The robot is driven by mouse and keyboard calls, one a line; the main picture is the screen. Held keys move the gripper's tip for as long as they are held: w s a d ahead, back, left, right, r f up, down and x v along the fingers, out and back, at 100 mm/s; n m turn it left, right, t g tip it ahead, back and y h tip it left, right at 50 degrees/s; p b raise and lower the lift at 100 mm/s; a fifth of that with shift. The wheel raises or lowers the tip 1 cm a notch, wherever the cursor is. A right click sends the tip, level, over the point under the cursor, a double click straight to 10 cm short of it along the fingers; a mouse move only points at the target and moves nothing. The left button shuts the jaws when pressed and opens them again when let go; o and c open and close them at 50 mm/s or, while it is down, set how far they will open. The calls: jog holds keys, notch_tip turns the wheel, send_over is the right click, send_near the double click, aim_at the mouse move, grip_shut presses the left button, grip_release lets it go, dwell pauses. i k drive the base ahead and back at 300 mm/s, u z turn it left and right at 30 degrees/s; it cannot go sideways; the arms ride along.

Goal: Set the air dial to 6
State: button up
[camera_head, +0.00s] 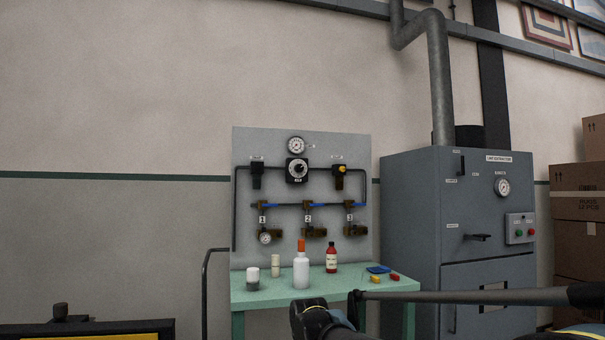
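The air dial (297,170) is a round knob with a white ring on a black square plate, in the upper middle of the grey panel (350,150). A small label sits under it; the numbers and the setting are too small to read. A round white gauge (296,145) is just above the dial; its reading is not legible. The dark end of my arm, which looks like my gripper (311,312), is at the bottom middle, in front of the bench and apart from the dial. Its fingers cannot be made out.
The panel also carries pipes, blue-handled valves (310,205), a yellow knob (340,169) and a lower gauge (265,237). Bottles, including a white one (301,272), stand on the green bench (260,296) below. A grey extractor cabinet (411,220) stands at right.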

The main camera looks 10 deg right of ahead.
aim_at(299, 168)
jog(key=z, duration=2.25)
jog(key=k, duration=0.8)
jog(key=u, duration=1.7)
jog(key=i, duration=1)
